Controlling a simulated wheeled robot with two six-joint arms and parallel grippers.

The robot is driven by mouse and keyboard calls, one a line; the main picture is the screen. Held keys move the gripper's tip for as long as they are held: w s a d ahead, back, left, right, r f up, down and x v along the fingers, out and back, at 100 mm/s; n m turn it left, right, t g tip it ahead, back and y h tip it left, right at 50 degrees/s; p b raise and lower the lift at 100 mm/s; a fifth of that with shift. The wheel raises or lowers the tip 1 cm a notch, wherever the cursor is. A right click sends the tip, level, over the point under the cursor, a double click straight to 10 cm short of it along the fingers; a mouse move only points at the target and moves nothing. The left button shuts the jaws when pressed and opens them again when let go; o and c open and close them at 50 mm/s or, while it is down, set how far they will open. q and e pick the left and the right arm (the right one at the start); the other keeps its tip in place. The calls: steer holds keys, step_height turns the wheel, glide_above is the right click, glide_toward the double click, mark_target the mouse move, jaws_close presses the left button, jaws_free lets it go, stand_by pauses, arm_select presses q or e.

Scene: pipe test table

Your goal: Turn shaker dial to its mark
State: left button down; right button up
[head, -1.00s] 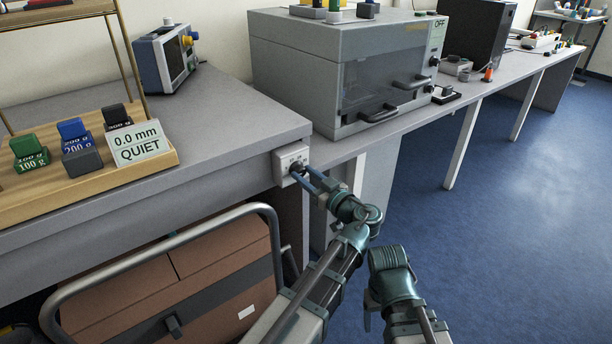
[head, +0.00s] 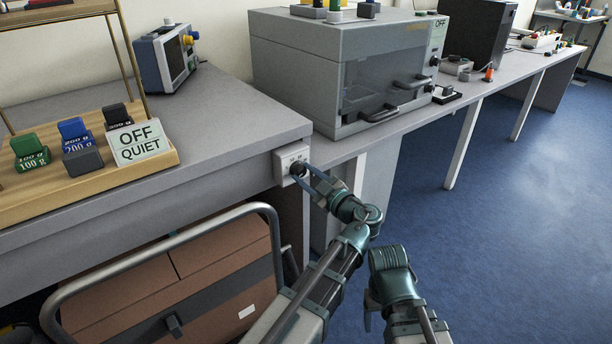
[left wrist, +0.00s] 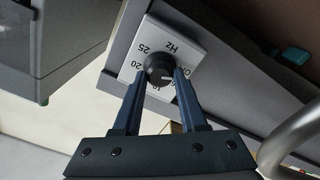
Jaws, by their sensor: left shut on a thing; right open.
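The shaker dial is a round black knob (left wrist: 157,67) on a white panel (left wrist: 131,66) marked Hz, with numbers such as 20 and 25 and an Off mark around it. In the head view the dial (head: 297,169) sits on a small panel (head: 283,163) at the bench's front corner. My left gripper (left wrist: 159,74) is shut on the dial, one finger on each side; it also shows in the head view (head: 308,176). A short white line shows on the knob, on its right part. My right gripper (head: 368,314) hangs low, apart from the bench, its fingers mostly hidden.
A sign (head: 140,143) reading OFF and QUIET stands on a wooden base with coloured weights. A grey enclosed cabinet (head: 295,70) stands behind the dial. A trolley rail (head: 160,245) and brown boxes are below the bench. Blue floor is free at right.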

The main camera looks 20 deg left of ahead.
arm_select(q)
steer(key=shift+f, duration=0.1)
stand_by(0.3)
steer(key=shift+c, duration=2.2)
jaws_free()
steer(key=shift+s, duration=0.1)
arm_select(e)
steer(key=shift+d, duration=0.1)
